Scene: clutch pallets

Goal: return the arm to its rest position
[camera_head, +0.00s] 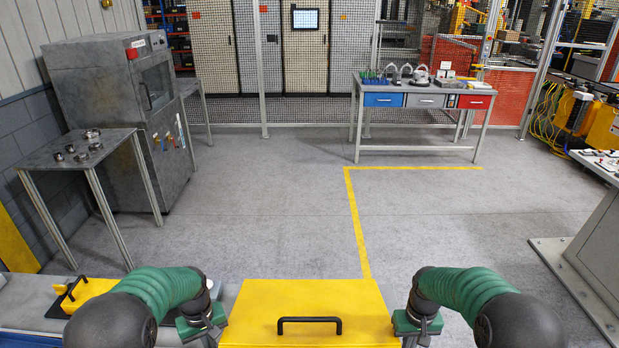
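My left arm (158,290) and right arm (468,292), both with green sleeves, are bent symmetrically at the bottom of the head view. My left gripper (203,330) is beside the left edge of a yellow box-like thing with a black handle (310,300). My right gripper (417,328) is beside its right edge. The finger ends of both grippers are cut off or hidden at the bottom of the view, so I cannot tell whether they are open, shut or touching the yellow thing.
A smaller yellow piece with a black handle (88,294) lies on a low surface at left. A metal table (60,160) with several round parts stands by a grey machine (105,80). A workbench (430,90) stands at the back. The floor (250,220) between is clear.

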